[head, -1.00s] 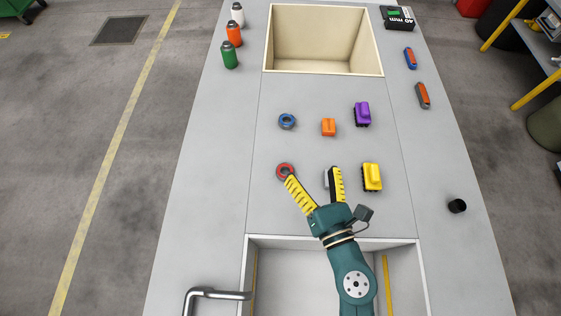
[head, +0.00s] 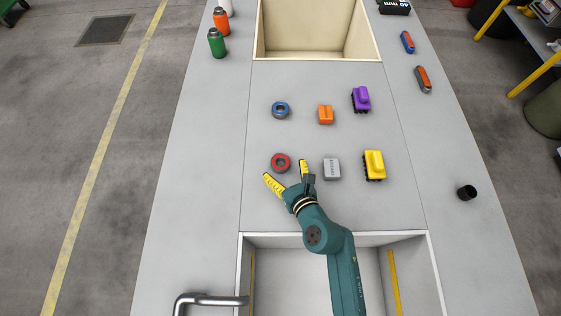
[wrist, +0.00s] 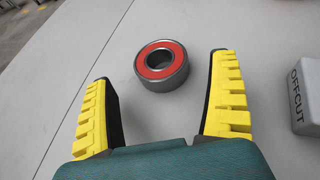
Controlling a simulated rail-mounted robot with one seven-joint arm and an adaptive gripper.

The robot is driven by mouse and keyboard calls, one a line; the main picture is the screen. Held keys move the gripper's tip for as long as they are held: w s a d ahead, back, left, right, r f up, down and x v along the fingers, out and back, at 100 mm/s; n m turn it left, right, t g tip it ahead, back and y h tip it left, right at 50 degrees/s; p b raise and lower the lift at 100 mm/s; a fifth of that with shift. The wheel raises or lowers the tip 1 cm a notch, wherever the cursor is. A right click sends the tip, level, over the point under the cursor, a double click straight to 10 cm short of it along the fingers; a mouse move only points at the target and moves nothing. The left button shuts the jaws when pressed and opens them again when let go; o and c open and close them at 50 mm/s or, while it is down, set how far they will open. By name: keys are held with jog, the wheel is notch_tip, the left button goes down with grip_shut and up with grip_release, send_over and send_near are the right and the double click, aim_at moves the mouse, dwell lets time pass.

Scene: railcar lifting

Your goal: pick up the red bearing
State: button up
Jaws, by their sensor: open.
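The red bearing (head: 281,162) lies flat on the grey table, a ring with a red face and a dark steel rim. In the wrist view the bearing (wrist: 162,65) sits just beyond my fingertips, between their lines and a little nearer the right finger. My gripper (head: 286,174) is open and empty, with its yellow fingers spread just short of the bearing. The wrist view shows both fingers of my gripper (wrist: 162,72) apart with nothing between them. The bearing is fully visible.
A grey offcut block (head: 332,169) stands close to the right of the bearing. A yellow part (head: 374,165), an orange part (head: 325,115), a purple part (head: 361,98) and a blue ring (head: 281,110) lie around. A beige bin (head: 258,40) is at the back.

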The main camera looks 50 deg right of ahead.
aim_at(282, 166)
jog(key=x, duration=0.3)
jog(key=shift+w+d+b, duration=0.2)
jog(key=shift+w+b, duration=0.1)
jog(key=shift+b, duration=0.1)
jog(key=shift+s, duration=0.1)
